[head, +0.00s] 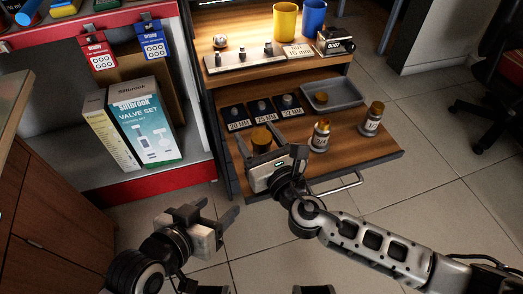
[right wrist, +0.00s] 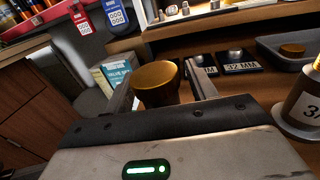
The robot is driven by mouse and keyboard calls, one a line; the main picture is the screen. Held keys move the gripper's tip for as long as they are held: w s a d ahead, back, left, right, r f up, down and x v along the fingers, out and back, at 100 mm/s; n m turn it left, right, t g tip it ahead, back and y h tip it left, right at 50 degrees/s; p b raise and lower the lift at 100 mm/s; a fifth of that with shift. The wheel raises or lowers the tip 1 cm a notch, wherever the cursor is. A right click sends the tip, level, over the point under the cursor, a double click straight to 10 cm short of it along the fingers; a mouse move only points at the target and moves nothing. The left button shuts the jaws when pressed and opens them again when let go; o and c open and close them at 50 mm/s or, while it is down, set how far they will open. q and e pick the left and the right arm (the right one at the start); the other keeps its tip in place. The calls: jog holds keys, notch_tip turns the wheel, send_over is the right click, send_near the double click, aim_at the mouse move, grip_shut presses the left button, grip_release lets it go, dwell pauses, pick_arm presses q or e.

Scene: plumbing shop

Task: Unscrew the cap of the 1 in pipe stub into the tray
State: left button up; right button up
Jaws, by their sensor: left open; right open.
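A stub with a wide brass cap (head: 262,137) stands at the left of the pulled-out wooden drawer. My right gripper (head: 265,150) is open, its fingers on either side of this cap; contact is unclear. The right wrist view shows the cap (right wrist: 157,82) between the fingers. The gripper hides the stub's body and any label. A second stub (head: 320,136), its label partly reading "3/", stands to the right, and a third stub (head: 373,118) farther right. The grey tray (head: 348,92) holds a brass cap (head: 321,98). My left gripper (head: 217,213) is open and empty, low in front of the drawer.
Dark pads labelled 20, 25 and 32 MM (head: 262,108) lie behind the stubs. A shelf above holds a fittings rack (head: 245,60), a yellow cup (head: 285,22) and a blue cup (head: 313,18). A valve set box (head: 146,122) stands left. The floor at right is clear.

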jog(key=shift+c, duration=1)
grip_shut()
jog(key=shift+w+r, duration=0.1)
jog(key=shift+r, duration=0.05)
